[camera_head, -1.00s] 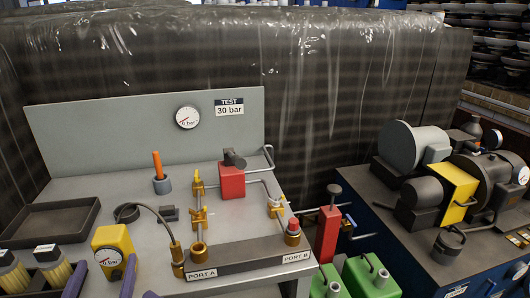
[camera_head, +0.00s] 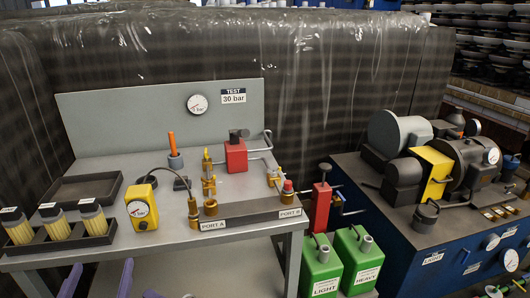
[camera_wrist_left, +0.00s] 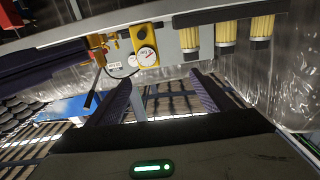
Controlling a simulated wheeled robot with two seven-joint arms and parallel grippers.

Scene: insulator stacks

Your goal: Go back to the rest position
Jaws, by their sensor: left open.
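My left gripper (camera_head: 97,277) shows at the lower left edge of the head view, in front of the grey test bench (camera_head: 265,229). Its two purple fingers are apart with nothing between them. In the left wrist view the gripper (camera_wrist_left: 158,98) is open and empty, with the bench's front edge and the yellow gauge box (camera_wrist_left: 144,45) beyond the fingertips. The gripper looks clear of everything on the bench. My right gripper cannot be made out in either view.
The bench holds a dark empty tray (camera_head: 84,188), several yellow filters (camera_head: 57,225), a red valve block (camera_head: 236,156) and brass fittings (camera_head: 209,186). Green cans (camera_head: 320,265) stand right of it, near a blue pump cabinet (camera_head: 420,278). Wrapped stacks (camera_head: 340,90) stand behind.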

